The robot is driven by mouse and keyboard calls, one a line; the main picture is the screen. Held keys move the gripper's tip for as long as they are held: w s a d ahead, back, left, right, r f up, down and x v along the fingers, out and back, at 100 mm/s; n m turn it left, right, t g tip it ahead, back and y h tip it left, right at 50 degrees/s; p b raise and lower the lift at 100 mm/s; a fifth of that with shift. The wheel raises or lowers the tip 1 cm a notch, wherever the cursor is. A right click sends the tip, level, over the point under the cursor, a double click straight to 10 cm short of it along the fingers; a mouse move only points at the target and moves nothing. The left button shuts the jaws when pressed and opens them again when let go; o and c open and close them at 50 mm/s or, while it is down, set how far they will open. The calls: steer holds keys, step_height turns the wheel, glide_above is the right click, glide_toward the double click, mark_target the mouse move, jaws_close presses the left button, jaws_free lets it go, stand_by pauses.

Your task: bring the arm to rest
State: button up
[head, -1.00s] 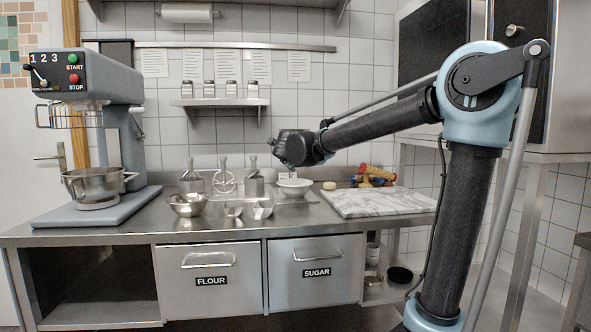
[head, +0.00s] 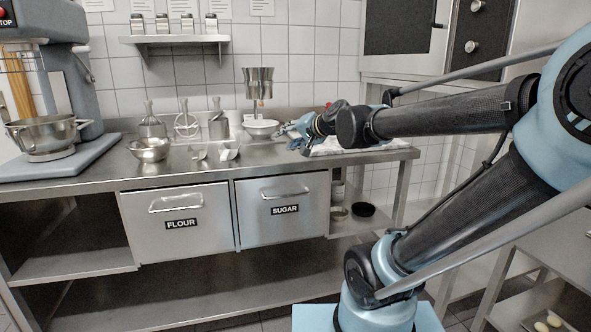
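My gripper (head: 291,132) is at the end of my arm, which reaches in from the right and points left. My elbow and upper arm fill the right side of the head view.
The steel counter (head: 85,182) holds a mixer with a bowl (head: 45,134), a steel bowl (head: 150,149), scoops (head: 229,149) and several utensils. A steel funnel-like vessel (head: 258,82) is above the white bowl. A cabinet (head: 407,28) stands behind my arm. The floor in front is partly clear.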

steer(key=s+d+f+n+g+h, duration=0.3)
steer(key=s+d+f+g+h, duration=0.5)
steer(key=s+d+f, duration=1.3)
step_height(320, 180, down, 4)
steer(key=shift+s+r+n+h, duration=0.15)
steer(key=shift+s+n+h, duration=0.2)
steer(key=shift+s, duration=0.6)
